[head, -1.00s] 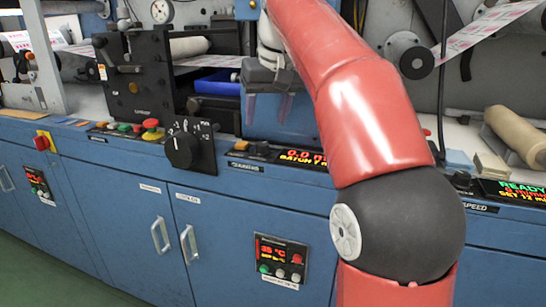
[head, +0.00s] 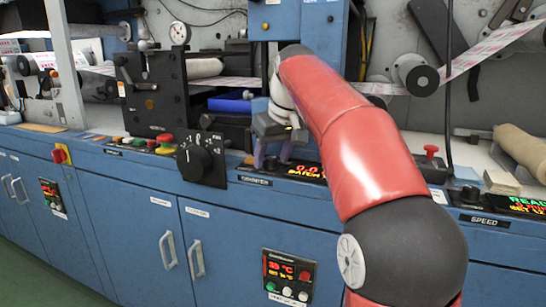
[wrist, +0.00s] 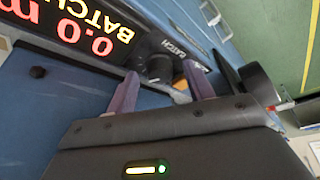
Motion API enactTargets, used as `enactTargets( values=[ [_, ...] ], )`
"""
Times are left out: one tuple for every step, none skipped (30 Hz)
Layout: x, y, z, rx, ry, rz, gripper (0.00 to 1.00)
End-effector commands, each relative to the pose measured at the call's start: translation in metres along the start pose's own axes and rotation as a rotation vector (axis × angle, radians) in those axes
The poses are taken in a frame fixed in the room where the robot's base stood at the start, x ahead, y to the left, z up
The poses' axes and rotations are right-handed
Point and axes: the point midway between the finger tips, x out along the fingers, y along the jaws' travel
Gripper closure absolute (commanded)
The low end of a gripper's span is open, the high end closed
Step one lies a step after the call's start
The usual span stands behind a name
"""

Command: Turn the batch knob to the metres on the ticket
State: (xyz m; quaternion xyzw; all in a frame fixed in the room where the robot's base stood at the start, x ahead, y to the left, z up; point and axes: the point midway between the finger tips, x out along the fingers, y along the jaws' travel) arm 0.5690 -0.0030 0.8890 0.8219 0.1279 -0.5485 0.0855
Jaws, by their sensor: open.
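The batch knob (wrist: 158,68) is small, round and dark. In the wrist view it sits beside a "BATCH" label, between and just beyond the tips of my gripper (wrist: 162,88). My gripper is open, with one purple finger on either side of the knob; I cannot tell whether either touches it. In the head view my gripper (head: 272,158) hangs above the console edge and mostly hides the knob. The batch display (head: 297,171) reads 0.0 and shows close by in the wrist view (wrist: 68,28). I cannot make out a ticket with readable metres.
A large black dial (head: 202,158) stands left of my gripper. Coloured push buttons (head: 150,145) are further left. A red button (head: 431,153) and a speed display (head: 520,205) lie to the right. A blue tray (head: 230,104) is behind. Blue cabinet doors fill the front.

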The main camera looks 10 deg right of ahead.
Motion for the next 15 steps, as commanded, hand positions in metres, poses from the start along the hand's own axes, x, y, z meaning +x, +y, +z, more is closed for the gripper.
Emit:
enactTargets(
  values=[
    [0.0002,-0.0001,-0.0001,0.000,0.000,0.000,0.48],
    [0.0002,-0.0001,-0.0001,0.000,0.000,0.000,0.48],
    [0.0001,-0.0001,-0.0001,0.000,0.000,0.000,0.48],
    [0.0001,-0.0002,-0.0001,0.000,0.000,0.000,0.48],
    [0.0001,-0.0002,-0.0001,0.000,0.000,0.000,0.48],
    [0.0000,-0.0002,-0.0001,0.000,-0.001,0.000,0.52],
    [0.0000,-0.0002,-0.0001,0.000,-0.001,0.000,0.55],
    [0.0000,-0.0002,-0.0001,0.000,-0.001,0.000,0.59],
    [0.0000,-0.0002,-0.0001,0.000,-0.001,0.000,0.65],
    [0.0000,-0.0002,-0.0001,0.000,-0.001,0.000,0.69],
    [0.0000,-0.0002,-0.0001,0.000,-0.001,0.000,0.72],
    [0.0000,-0.0001,-0.0001,0.000,-0.001,0.000,0.78],
    [0.0000,-0.0001,0.0000,0.000,-0.001,0.000,0.82],
    [-0.0001,-0.0001,-0.0001,0.000,-0.001,0.000,0.86],
    [-0.0001,-0.0001,0.0000,0.000,-0.001,0.000,0.91]
  ],
)
